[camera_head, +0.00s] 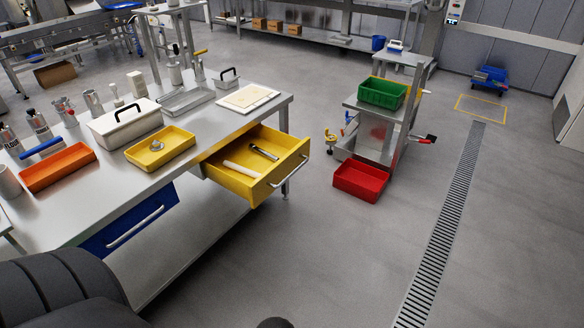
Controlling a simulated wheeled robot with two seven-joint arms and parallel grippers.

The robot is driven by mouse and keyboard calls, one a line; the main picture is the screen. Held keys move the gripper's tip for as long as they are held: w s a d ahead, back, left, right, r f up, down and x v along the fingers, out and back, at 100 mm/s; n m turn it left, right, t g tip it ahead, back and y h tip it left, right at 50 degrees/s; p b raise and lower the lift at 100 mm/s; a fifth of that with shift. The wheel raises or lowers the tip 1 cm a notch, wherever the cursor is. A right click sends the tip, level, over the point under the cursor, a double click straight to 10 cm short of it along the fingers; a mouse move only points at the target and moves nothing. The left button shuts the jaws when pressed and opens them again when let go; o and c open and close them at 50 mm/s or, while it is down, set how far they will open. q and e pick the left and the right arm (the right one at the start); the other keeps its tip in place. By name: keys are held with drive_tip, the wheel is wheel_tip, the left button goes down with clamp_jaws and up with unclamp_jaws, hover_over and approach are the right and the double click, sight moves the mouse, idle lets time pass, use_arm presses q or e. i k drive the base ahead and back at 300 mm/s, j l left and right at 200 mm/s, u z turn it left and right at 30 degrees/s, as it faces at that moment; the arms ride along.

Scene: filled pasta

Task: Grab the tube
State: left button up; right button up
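A white, slender object that looks like a tube (240,169) lies in the open yellow drawer (287,183), near its left side. A small metal tool (263,152) with a dark part lies behind it in the same drawer. The drawer is pulled out from under the steel table and its front has a metal handle. Neither of my grippers is in view. Dark parts at the bottom left and bottom edge look like my own body. Nothing is seen touching the tube.
The steel table (105,190) holds a yellow tray (160,150), an orange tray (58,168), a white lidded box (125,123), a cutting board (247,97) and several bottles. A blue drawer (130,220) is below.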

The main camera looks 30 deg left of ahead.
sight(253, 147)
drive_tip(key=u, duration=1.25)
